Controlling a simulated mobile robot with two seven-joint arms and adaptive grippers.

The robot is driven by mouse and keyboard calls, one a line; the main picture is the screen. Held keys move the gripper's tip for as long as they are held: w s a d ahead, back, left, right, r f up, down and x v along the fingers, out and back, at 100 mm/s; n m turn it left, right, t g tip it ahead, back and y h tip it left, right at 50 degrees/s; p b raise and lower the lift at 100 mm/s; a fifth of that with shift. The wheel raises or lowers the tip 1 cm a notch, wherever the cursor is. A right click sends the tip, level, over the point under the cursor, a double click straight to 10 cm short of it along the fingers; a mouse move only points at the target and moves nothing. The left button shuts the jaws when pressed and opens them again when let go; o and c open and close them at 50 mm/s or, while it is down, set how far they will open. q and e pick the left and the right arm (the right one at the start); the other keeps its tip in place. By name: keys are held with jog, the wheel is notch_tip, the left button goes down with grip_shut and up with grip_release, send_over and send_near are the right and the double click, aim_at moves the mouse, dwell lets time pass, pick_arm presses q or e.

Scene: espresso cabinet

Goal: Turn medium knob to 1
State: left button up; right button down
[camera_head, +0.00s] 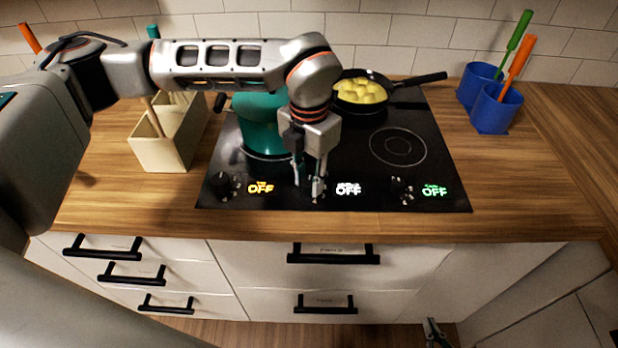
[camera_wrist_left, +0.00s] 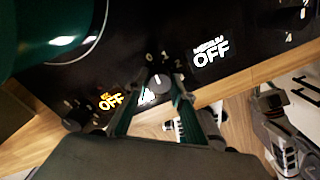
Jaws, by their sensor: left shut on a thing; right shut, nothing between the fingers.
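The black cooktop (camera_head: 360,196) has three knobs along its front edge. My left gripper (camera_head: 309,188) reaches down over the middle knob and is shut on it. In the left wrist view the medium knob (camera_wrist_left: 159,83) sits between the two fingertips, with the marks 0, 1 and 2 around it. The medium display (camera_head: 348,189) beside it reads OFF in white. The exact pointing of the knob is hard to tell. My right gripper (camera_head: 433,333) is low in front of the drawers, shut and empty.
The left knob (camera_head: 226,184) and right knob (camera_head: 402,190) flank it, with yellow and green OFF displays. A teal pot (camera_head: 258,120) stands just behind my left gripper. A pan of yellow food (camera_head: 360,92) is at the back. Blue holders (camera_head: 494,108) stand right of the cooktop.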

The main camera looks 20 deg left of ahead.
aim_at(309, 180)
pick_arm(q)
jog(key=m, duration=0.6)
jog(key=shift+m+b, duration=0.3)
dwell(0.4)
jog(key=o, duration=1.1)
notch_tip(309, 180, up, 12)
jog(key=shift+r, duration=0.1)
